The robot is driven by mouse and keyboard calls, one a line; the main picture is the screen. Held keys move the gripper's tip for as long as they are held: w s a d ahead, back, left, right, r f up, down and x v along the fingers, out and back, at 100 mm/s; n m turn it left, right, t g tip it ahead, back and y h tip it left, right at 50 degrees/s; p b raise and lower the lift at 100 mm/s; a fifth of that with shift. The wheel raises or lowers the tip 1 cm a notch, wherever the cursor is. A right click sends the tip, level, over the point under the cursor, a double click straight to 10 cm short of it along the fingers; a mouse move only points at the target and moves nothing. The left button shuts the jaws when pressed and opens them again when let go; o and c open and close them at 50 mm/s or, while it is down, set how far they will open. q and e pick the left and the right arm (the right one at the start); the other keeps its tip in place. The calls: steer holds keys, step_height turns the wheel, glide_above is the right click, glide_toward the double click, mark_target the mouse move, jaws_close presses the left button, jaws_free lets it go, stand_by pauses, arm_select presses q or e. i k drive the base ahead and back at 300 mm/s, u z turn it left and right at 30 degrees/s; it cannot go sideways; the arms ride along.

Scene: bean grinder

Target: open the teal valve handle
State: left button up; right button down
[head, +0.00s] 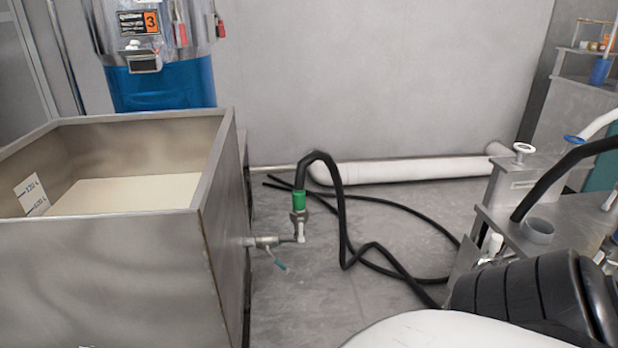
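The valve sticks out to the right from the side of a large steel tank (110,270). A green coupling (299,201) stands above the valve's outer end and joins a black hose (322,157). Nothing is touching the handle. Neither of my grippers can be made out in the head view.
The open-topped tank holds pale material (130,193). A blue machine (163,85) stands behind it. Black hoses lie on the grey floor (310,300) right of the valve. A white pipe (410,170) runs along the wall. Metal equipment (560,240) stands at right.

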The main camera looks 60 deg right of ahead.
mark_target(277, 261)
steer(key=u, duration=0.55)
steer(key=k, duration=0.15)
steer(key=z, duration=1.4)
steer(key=i, duration=0.9)
